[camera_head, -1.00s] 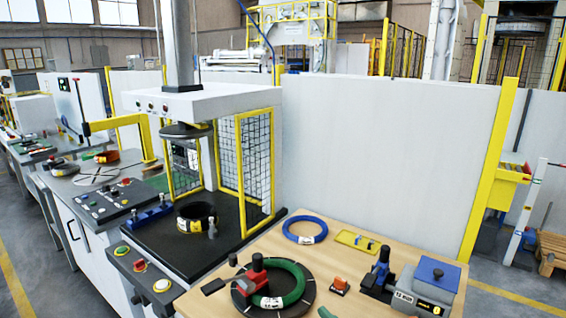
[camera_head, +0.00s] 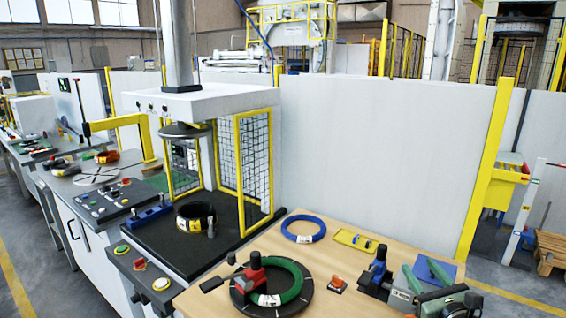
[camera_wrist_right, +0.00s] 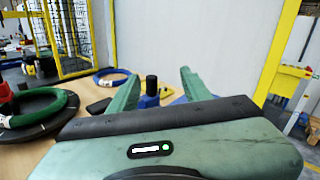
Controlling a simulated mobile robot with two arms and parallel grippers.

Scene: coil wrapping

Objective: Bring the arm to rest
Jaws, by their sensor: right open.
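My right gripper (camera_head: 416,280) comes in at the lower right of the head view, above the right end of the wooden table (camera_head: 330,262). In the right wrist view its two green fingers (camera_wrist_right: 160,88) are spread apart with nothing held between them. Behind them stands a dark blue-and-black device (camera_wrist_right: 150,92), partly hidden by the gripper. In the head view this device (camera_head: 377,272) stands just left of the gripper. My left gripper is not in view.
A green coil (camera_head: 290,283) lies on a black turntable with a red clamp (camera_head: 255,273). A blue coil (camera_head: 304,229), a yellow tray (camera_head: 350,240) and a small red switch (camera_head: 338,285) lie on the table. A press (camera_head: 205,105) with a dark coil (camera_head: 196,217) stands left.

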